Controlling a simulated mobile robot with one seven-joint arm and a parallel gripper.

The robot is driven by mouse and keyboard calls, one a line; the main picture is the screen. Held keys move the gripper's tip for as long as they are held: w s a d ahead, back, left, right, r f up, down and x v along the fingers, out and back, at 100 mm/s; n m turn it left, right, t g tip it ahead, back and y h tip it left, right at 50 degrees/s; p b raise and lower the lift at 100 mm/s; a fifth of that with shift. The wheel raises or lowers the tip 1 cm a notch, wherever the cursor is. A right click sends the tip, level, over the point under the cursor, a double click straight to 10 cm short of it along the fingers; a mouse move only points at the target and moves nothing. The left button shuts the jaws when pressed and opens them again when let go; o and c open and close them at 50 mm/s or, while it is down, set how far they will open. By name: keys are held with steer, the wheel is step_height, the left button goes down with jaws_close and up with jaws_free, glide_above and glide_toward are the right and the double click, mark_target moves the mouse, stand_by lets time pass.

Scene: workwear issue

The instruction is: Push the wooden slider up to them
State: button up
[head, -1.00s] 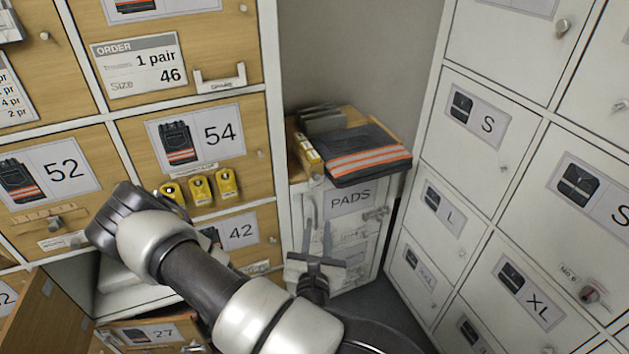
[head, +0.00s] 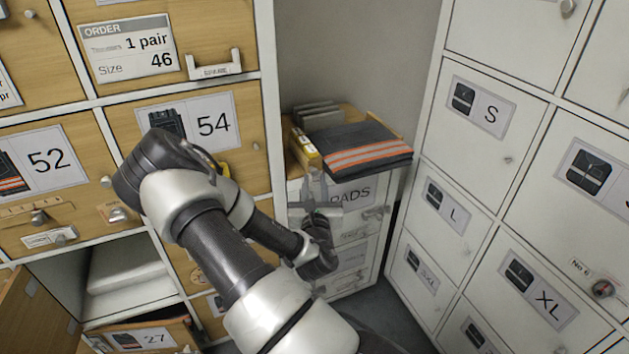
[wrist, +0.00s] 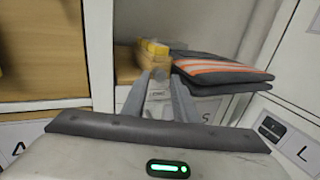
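On top of the white PADS cabinet (head: 338,272), a wooden surface with a raised light-wood part (head: 294,165) shows at the left; I cannot tell whether this is the slider. A yellow box-like item (head: 304,149) and several upright grey pads (head: 316,113) stand there. Folded dark trousers with orange bands (head: 365,165) lie at the right. My gripper (head: 316,180) is in front of the cabinet's upper edge, apparently empty. In the wrist view, its two fingers (wrist: 158,78) reach towards the yellow item (wrist: 155,48), with a gap between them. Contact cannot be made out.
Wooden drawers labelled 52 (head: 40,172) and 54 (head: 195,125) stand at the left. White lockers (head: 475,145) stand close at the right. An open compartment with white folded goods (head: 125,275) is at the lower left. A grey wall closes the back.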

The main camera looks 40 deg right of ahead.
mark_target(306, 160)
steer(key=shift+x, duration=1.25)
jaws_close()
steer(key=shift+d+f, duration=0.1)
steer(key=shift+d, duration=0.15)
jaws_free()
steer(key=shift+s, duration=0.1)
